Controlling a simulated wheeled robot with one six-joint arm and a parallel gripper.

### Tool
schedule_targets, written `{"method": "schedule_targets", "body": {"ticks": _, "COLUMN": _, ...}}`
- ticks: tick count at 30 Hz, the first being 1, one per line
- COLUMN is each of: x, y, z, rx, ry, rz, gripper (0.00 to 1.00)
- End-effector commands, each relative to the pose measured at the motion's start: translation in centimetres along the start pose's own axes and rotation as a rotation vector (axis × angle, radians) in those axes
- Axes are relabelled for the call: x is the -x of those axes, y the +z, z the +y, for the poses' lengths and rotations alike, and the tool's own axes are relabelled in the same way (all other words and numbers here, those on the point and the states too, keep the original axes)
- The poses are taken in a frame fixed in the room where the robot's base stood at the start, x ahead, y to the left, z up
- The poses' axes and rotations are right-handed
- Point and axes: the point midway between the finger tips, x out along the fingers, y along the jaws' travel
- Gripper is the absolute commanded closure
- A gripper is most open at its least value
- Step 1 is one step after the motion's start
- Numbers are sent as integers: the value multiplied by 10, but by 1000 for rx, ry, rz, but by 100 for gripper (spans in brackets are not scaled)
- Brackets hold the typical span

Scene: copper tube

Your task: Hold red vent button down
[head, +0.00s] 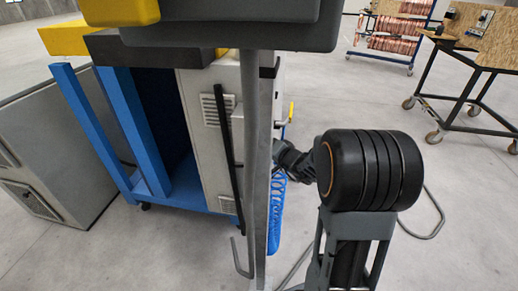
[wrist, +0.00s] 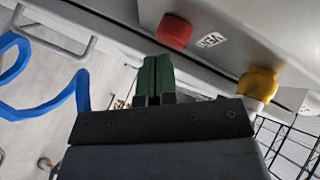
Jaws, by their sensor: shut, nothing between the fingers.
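The red vent button (wrist: 173,32) shows in the wrist view at the top middle, on the grey underside or face of a panel. A label reading VENT (wrist: 211,40) is to its right. My gripper (wrist: 155,62) has green fingers closed together with nothing between them. The fingertips end just below and left of the red button in the picture, with a small gap showing; the depth between them is hard to judge. In the head view the button is hidden, and my gripper is hidden behind the grey post.
A yellow knob (wrist: 258,83) sits right of the label. A blue coiled hose (wrist: 35,105) and a grey handle (wrist: 55,30) are at left. In the head view, a grey post (head: 250,170) and blue-framed machine (head: 130,130) stand left of my arm.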

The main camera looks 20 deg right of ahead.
Motion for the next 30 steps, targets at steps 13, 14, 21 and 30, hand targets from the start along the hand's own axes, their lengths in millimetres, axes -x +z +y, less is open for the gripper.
{"method": "schedule_targets", "body": {"ticks": 13, "x": -3, "y": 2, "z": -2, "rx": 0, "ry": -1, "rz": 0, "gripper": 100}}
{"method": "schedule_targets", "body": {"ticks": 14, "x": -3, "y": 2, "z": -2, "rx": 0, "ry": 0, "rz": 0, "gripper": 100}}
{"method": "schedule_targets", "body": {"ticks": 21, "x": -5, "y": 3, "z": -3, "rx": 1, "ry": 0, "rz": 0, "gripper": 100}}
{"method": "schedule_targets", "body": {"ticks": 30, "x": -7, "y": 5, "z": -5, "rx": 1, "ry": -2, "rz": -1, "gripper": 100}}
